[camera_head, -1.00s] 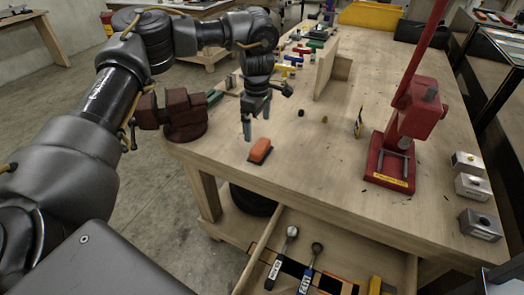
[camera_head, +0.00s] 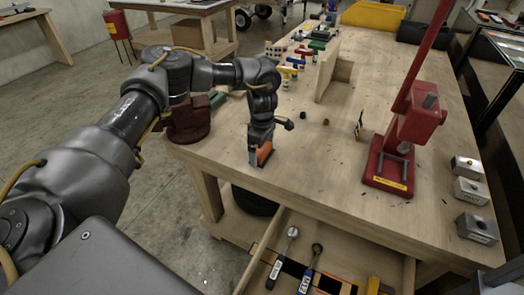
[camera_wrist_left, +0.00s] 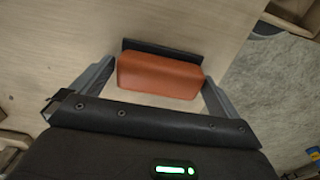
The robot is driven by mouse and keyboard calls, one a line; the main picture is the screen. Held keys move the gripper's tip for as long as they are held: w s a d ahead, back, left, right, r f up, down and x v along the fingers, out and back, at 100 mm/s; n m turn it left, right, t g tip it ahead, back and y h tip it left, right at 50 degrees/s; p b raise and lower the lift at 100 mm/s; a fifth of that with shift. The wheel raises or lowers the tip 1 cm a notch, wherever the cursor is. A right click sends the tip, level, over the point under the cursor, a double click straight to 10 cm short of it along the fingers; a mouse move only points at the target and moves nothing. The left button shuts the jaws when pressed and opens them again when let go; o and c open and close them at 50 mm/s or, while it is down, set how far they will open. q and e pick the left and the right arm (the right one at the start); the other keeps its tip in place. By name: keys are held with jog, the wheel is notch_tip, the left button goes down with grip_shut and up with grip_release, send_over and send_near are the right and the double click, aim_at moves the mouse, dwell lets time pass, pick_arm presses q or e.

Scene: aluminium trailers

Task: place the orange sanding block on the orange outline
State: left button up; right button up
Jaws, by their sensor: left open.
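The orange sanding block (camera_head: 264,152) sits on the wooden workbench near its front left edge. In the left wrist view the block (camera_wrist_left: 158,75) lies between my two fingers, with a dark strip along its far side. My left gripper (camera_head: 259,160) is down over the block and open, its fingers (camera_wrist_left: 160,82) on either side of it. Part of the block is hidden by the gripper in the head view. In the open drawer below, an orange edge (camera_head: 330,285) shows beside the tools; I cannot tell whether it is the outline. My right gripper is not in view.
A red press (camera_head: 392,150) stands on the bench to the right, near several metal blocks (camera_head: 478,225). A dark red vise (camera_head: 190,120) is at the left corner. A wooden upright (camera_head: 328,75) stands behind.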

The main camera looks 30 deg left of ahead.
pick_arm(q)
jog(key=c, duration=0.9)
jog(key=shift+r, duration=0.15)
